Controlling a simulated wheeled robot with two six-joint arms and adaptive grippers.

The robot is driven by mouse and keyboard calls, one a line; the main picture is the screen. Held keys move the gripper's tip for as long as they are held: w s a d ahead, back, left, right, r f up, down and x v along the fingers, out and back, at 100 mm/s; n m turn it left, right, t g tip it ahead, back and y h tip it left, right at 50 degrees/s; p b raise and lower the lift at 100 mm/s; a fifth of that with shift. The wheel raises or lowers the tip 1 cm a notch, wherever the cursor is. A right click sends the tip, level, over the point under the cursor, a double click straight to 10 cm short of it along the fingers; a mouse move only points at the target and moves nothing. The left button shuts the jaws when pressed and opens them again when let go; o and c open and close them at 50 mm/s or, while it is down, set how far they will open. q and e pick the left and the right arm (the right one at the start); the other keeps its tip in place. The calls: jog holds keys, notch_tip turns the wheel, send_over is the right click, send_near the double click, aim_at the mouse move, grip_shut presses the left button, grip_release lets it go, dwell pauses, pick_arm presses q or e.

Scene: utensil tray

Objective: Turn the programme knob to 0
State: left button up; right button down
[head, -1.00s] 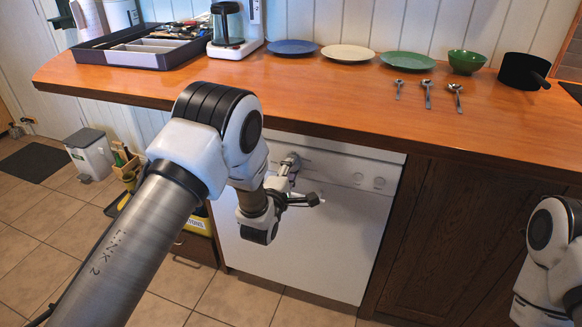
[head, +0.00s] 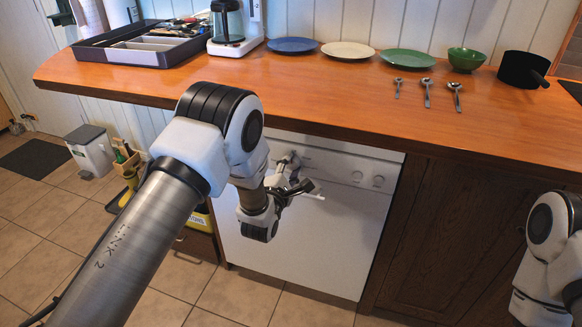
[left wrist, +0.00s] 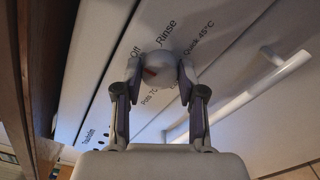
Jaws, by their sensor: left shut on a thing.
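The white dishwasher (head: 310,250) stands under the counter, its control panel (head: 335,165) along the top. In the left wrist view the round programme knob (left wrist: 158,75) sits between my left gripper's fingertips (left wrist: 155,78), which are shut on its two sides. A red mark shows on the knob's left part; which label it points at is hard to tell. Labels around it read Off, Rinse, Quick 45°C and Pots 70. In the head view my left gripper (head: 290,177) is at the panel's left end and largely hides the knob. My right gripper is out of view.
A white door handle (left wrist: 250,98) runs close beside the left gripper. Two small round controls (head: 368,179) are farther right on the panel. The counter (head: 330,92) overhangs above, holding plates, spoons, a tray (head: 95,57) and a coffee maker (head: 230,30).

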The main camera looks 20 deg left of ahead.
pick_arm(q)
jog(key=o, duration=1.1)
jog(key=shift+o, duration=0.2)
jog(key=s, duration=1.2)
jog(key=shift+a, duration=0.25)
